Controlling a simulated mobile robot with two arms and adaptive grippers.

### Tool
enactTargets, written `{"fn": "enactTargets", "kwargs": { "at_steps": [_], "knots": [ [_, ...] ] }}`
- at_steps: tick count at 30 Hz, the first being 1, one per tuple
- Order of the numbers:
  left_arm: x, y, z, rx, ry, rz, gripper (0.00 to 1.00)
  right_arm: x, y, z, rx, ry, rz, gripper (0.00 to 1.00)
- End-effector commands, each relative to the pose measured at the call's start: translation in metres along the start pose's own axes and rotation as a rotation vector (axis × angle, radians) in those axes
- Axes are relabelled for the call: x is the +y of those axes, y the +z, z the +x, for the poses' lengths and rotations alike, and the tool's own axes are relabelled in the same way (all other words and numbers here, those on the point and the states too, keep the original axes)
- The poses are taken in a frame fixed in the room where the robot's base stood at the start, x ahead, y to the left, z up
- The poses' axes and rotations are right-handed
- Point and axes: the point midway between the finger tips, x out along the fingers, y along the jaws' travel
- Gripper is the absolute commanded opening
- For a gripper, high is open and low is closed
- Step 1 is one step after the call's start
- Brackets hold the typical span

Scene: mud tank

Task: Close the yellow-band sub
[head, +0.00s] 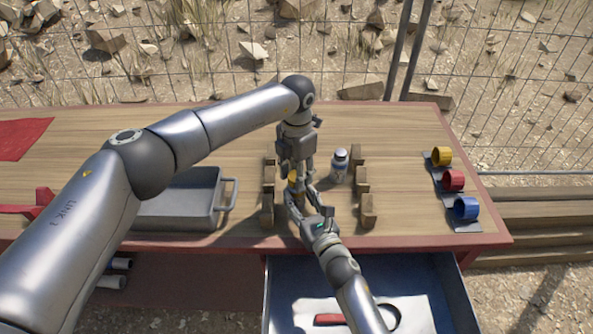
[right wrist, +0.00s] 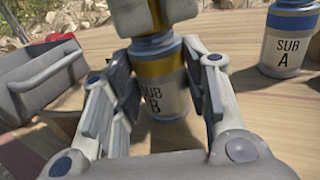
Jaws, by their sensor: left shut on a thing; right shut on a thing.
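The yellow-band sub (right wrist: 165,95), labelled SUB B, stands upright on the table in the right wrist view. In the head view only a yellow part (head: 293,179) shows between the grippers. My right gripper (right wrist: 158,108) is shut around its body from the near side, low by the table; it also shows in the head view (head: 298,203). My left gripper (head: 297,168) points down from above, shut on a yellow piece (right wrist: 158,14) at the sub's top. Whether that piece is fully seated is hidden by the fingers.
Wooden blocks stand left (head: 267,190) and right (head: 364,190) of the sub. The blue-band SUB A (head: 340,166) stands close on the right. A grey tray (head: 228,194) lies left. Yellow, red and blue rings (head: 453,181) sit far right. A drawer (head: 455,290) is open in front.

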Motion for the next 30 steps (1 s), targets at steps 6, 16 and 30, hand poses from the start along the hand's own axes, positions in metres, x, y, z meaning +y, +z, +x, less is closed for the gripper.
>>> {"fn": "enactTargets", "kwargs": {
  "at_steps": [6, 16, 30],
  "knots": [
    [0.0001, 0.0000, 0.0019, 0.000, 0.001, 0.019, 0.28, -0.0001, -0.0002, 0.0000, 0.000, 0.000, 0.000, 0.00],
    [0.0004, -0.0001, 0.0017, 0.001, 0.002, 0.500, 0.28, -0.0001, -0.0002, -0.0001, 0.001, 0.000, 0.000, 0.00],
    [0.0007, 0.0002, 0.0019, 0.000, 0.003, 1.349, 0.28, -0.0002, -0.0003, -0.0001, 0.001, 0.000, 0.000, 0.00]
  ]
}}
